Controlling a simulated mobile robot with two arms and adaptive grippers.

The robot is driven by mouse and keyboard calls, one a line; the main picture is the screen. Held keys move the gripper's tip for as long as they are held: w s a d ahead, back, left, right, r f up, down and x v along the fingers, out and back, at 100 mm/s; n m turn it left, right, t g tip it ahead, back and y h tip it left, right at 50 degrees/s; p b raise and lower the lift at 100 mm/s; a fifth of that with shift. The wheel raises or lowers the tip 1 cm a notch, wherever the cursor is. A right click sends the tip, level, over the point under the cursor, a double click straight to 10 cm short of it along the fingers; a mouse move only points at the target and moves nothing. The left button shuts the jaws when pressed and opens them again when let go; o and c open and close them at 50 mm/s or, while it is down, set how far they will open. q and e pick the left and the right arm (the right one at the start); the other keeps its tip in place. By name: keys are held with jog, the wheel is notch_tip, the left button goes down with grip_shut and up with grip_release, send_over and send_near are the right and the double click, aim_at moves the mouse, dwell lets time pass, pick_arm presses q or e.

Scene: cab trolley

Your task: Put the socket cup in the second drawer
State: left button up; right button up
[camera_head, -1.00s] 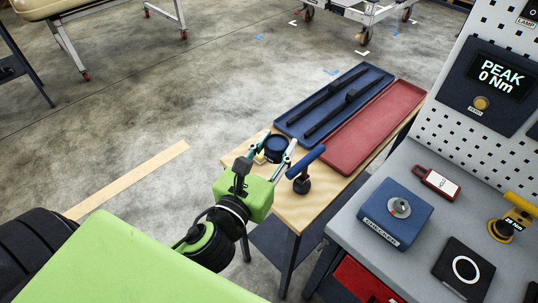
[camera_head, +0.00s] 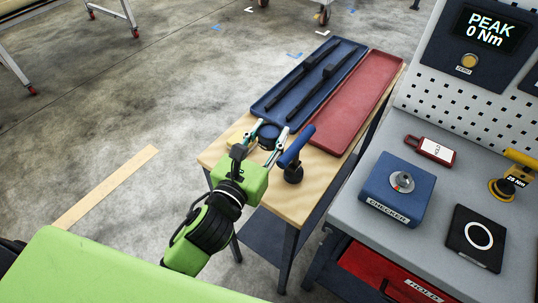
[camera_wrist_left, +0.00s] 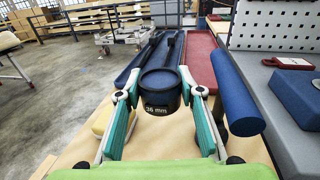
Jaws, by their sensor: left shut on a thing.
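The socket cup (camera_wrist_left: 160,95) is a dark round cup marked "36 mm", upright between the fingers in the left wrist view. In the head view it shows as a dark ring (camera_head: 268,130) over the wooden table (camera_head: 325,179). My left gripper (camera_head: 268,137) is shut on it, one teal finger on each side. I cannot tell whether its base touches the table. A red drawer (camera_head: 385,272) shows under the grey workbench at the lower right, partly cut off by the frame; its red inside is visible. I cannot tell which drawer it is. My right gripper is not in view.
A tool with a blue handle (camera_head: 296,146) stands close to the right of my left gripper. A blue tray (camera_head: 262,103) with black tools and a red tray (camera_head: 352,100) lie behind. A blue checker box (camera_head: 397,190) stands on the bench (camera_head: 360,218).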

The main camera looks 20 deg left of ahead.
pick_arm(q)
jog(key=shift+f+b, duration=0.55)
jog(key=shift+f, duration=2.5)
jog(key=shift+f, duration=0.1)
jog(key=o, duration=0.8)
jog(key=shift+f, duration=0.1)
jog(key=o, duration=0.4)
